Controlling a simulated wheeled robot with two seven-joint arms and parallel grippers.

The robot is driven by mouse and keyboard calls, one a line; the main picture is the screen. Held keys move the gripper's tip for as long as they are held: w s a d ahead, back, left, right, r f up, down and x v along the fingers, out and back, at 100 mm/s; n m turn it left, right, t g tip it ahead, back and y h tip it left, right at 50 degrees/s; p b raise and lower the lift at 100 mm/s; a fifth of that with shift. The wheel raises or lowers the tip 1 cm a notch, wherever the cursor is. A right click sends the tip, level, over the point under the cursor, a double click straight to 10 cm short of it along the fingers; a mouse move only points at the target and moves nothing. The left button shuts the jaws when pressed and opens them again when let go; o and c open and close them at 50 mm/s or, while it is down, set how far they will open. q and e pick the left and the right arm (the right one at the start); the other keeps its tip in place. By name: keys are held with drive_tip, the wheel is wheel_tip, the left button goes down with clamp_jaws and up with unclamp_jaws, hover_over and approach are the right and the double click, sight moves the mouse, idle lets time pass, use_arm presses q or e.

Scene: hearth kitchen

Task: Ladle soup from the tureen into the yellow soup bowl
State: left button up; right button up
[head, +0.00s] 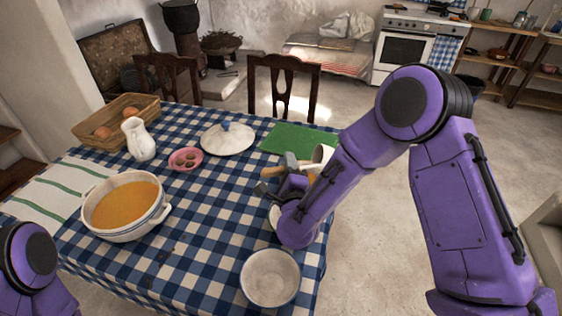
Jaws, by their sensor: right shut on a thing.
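The tureen (96,222) is a wide white pot with a dark blue band, holding orange soup (126,206), at the left of the table. My right gripper (268,192) is low over the table's right part, well to the right of the tureen. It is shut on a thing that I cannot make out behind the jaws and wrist. A small yellow patch (311,178) shows behind my right forearm; I cannot tell whether it is the yellow soup bowl. I cannot make out a ladle. My left gripper is out of view.
A white bowl (270,288) stands at the front edge. A wooden-handled tool (276,173) and a white cup (321,153) lie close to my right gripper. A lid (228,142), pink dish (185,150), white jug (139,142) and basket (128,112) stand farther back.

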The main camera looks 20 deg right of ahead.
drive_tip(key=r, duration=0.1)
drive_tip(key=d+r+m+p, duration=0.1)
drive_tip(key=r+m, duration=0.1)
drive_tip(key=shift+s+d, duration=0.25)
use_arm(q)
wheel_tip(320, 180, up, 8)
drive_tip(key=p, duration=0.6)
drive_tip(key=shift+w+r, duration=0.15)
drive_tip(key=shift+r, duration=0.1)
use_arm(e)
drive_tip(key=s+d+r+m, duration=0.1)
drive_tip(key=d+r+m, duration=0.6)
drive_tip(key=d+m, duration=0.2)
drive_tip(key=m, duration=0.2)
drive_tip(key=shift+s+d+m, duration=0.25)
drive_tip(key=shift+d+m, duration=0.1)
drive_tip(key=shift+m, duration=0.05)
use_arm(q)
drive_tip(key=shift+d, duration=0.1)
use_arm(e)
drive_tip(key=shift+w+f, duration=0.1)
